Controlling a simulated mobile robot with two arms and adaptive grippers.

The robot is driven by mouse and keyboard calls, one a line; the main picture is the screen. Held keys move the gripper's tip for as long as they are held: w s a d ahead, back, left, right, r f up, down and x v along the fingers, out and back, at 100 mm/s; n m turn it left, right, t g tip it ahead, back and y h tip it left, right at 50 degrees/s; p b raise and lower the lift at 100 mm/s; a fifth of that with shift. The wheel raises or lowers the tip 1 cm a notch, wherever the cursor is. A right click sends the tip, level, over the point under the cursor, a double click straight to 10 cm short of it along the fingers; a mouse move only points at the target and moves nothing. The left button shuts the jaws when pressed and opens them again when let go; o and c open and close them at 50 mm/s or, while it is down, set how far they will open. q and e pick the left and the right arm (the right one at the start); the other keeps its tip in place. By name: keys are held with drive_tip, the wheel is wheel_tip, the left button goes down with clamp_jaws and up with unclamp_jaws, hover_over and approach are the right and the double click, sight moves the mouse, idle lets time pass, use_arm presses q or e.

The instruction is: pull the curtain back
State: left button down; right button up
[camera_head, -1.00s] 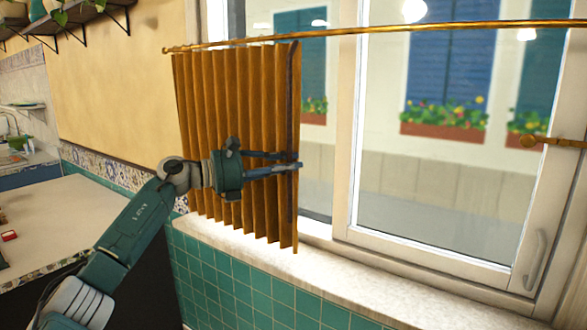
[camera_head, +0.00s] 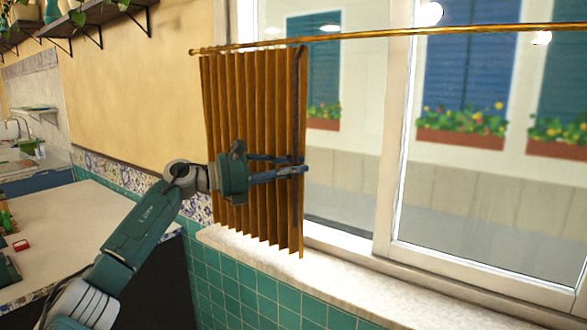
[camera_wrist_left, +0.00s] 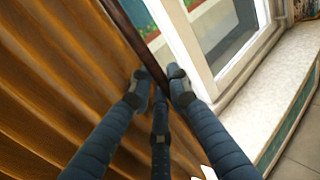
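The pleated orange-brown curtain (camera_head: 245,110) hangs from a brass rail (camera_head: 400,34) and is bunched over the left end of the window. A dark upright bar (camera_head: 298,100) runs along its right edge. My left gripper (camera_head: 300,165) lies across the curtain with its fingers at this bar, about halfway down. In the left wrist view, the bar (camera_wrist_left: 128,30) passes down between the fingertips (camera_wrist_left: 158,88), which close around it. The pleats (camera_wrist_left: 50,80) fill the left of that view. My right gripper is not in view.
The window (camera_head: 460,160) right of the curtain is uncovered. A pale sill (camera_head: 340,280) runs below it, above green tiles (camera_head: 240,290). A counter (camera_head: 80,230) is at left, and a shelf with plants (camera_head: 75,30) is at upper left.

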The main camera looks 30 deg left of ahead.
use_arm(q)
drive_tip(key=c, duration=1.7)
unclamp_jaws()
drive_tip(key=shift+c, duration=0.2)
drive_tip(key=v, duration=1.2)
drive_tip(key=shift+f, duration=0.1)
